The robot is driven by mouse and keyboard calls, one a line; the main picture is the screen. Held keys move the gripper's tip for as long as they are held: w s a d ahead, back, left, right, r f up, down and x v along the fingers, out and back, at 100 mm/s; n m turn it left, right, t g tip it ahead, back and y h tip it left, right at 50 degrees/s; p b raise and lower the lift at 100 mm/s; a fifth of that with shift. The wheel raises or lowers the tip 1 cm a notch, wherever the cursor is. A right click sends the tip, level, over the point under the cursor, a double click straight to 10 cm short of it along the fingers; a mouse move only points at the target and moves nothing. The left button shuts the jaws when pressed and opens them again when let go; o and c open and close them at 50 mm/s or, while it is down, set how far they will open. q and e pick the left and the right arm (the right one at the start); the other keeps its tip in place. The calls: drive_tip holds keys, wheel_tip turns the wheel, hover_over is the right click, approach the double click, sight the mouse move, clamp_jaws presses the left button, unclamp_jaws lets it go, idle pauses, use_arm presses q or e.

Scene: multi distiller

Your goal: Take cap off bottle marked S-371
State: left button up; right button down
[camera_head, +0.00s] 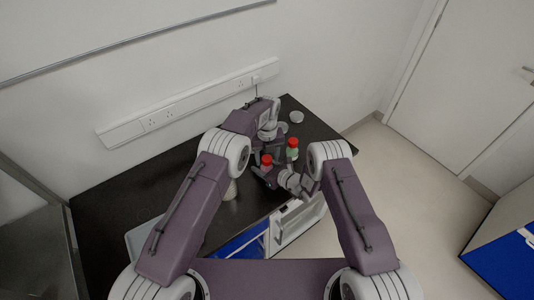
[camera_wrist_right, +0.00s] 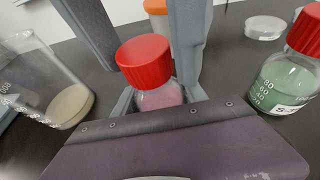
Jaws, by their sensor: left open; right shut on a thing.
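A bottle with a red cap (camera_head: 266,160) and pink contents is clamped in my right gripper (camera_head: 270,175). It also shows in the right wrist view (camera_wrist_right: 145,65), upright, its cap on and its lower part hidden by the gripper. No marking on it is visible. My left gripper (camera_head: 268,149) is open close above this bottle. Its grey fingers appear on either side of the red cap in the right wrist view. A second red-capped bottle (camera_head: 292,149) with green liquid stands to the right.
A glass flask (camera_wrist_right: 50,85) with beige contents is at left in the wrist view. An orange-capped container (camera_wrist_right: 157,8) stands behind the held bottle. A white round dish (camera_wrist_right: 264,27) lies farther back on the dark table (camera_head: 110,205).

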use_arm(q)
clamp_jaws()
drive_tip(key=n, duration=1.3)
drive_tip(key=shift+r, duration=0.1)
drive_tip(key=n, duration=1.3)
drive_tip(key=shift+n, duration=0.4)
drive_tip(key=n, duration=1.6)
drive_tip(key=shift+w+r, duration=0.1)
drive_tip(key=n, duration=1.1)
drive_tip(key=shift+r, duration=0.2)
drive_tip(key=shift+r, duration=0.95)
